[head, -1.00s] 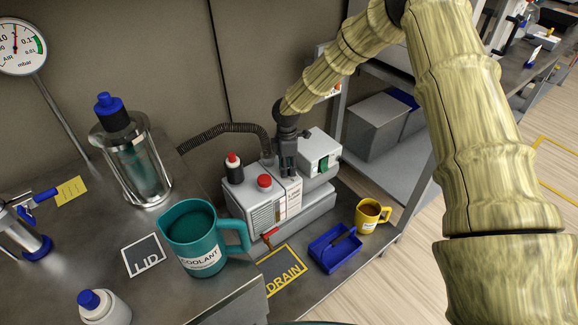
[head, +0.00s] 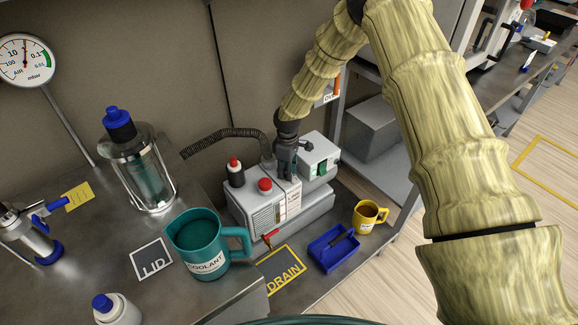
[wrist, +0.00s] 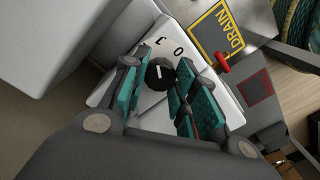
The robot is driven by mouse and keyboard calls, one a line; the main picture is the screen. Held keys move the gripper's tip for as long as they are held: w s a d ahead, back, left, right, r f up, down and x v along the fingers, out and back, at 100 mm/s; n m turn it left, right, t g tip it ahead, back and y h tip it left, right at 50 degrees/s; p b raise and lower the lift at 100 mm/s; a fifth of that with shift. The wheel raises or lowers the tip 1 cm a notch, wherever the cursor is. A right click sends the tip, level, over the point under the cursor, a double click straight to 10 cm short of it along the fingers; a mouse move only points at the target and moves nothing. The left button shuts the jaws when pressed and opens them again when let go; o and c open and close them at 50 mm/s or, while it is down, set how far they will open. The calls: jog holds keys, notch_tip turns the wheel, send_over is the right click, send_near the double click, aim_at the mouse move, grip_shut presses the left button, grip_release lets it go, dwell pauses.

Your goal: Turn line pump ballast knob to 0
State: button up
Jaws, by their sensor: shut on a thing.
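The line pump (head: 262,208) is a pale grey unit with a red cap and a black-and-red bottle on top. My gripper (head: 286,168) points down onto its top. In the wrist view, the black ballast knob (wrist: 160,74) has a white pointer line and sits between my gripper's teal-padded fingers (wrist: 153,88). The fingers are shut on it, though their contact is partly hidden. A "0" mark (wrist: 178,53) and what looks like a "1" mark (wrist: 162,41) are printed beside it. The pointer tilts towards the marks; I cannot tell which one it meets.
A ribbed hose (head: 228,138) runs behind the pump. A teal coolant jug (head: 200,245) stands left of it. In front are the DRAIN mat (head: 281,268), a blue tray (head: 326,257) and a yellow mug (head: 368,217). A glass trap (head: 142,175) stands further left.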

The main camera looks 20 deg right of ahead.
jog(key=m+p, duration=0.1)
jog(key=m, duration=0.3)
jog(key=m+p, duration=0.1)
jog(key=m, duration=0.1)
jog(key=shift+w+r+p, duration=0.3)
jog(key=shift+w+r, duration=0.05)
jog(key=shift+w, duration=0.05)
jog(key=m+p, duration=0.1)
jog(key=m, duration=0.4)
jog(key=shift+d+m+t, duration=0.1)
jog(key=shift+m+t, duration=0.2)
jog(key=shift+o, duration=0.2)
jog(key=o, duration=1)
jog(key=shift+f, duration=0.15)
jog(key=shift+s+f, duration=0.1)
jog(key=shift+s, duration=0.05)
jog(key=shift+s, duration=0.1)
jog(key=shift+d+r, duration=0.1)
jog(key=shift+r, duration=3.65)
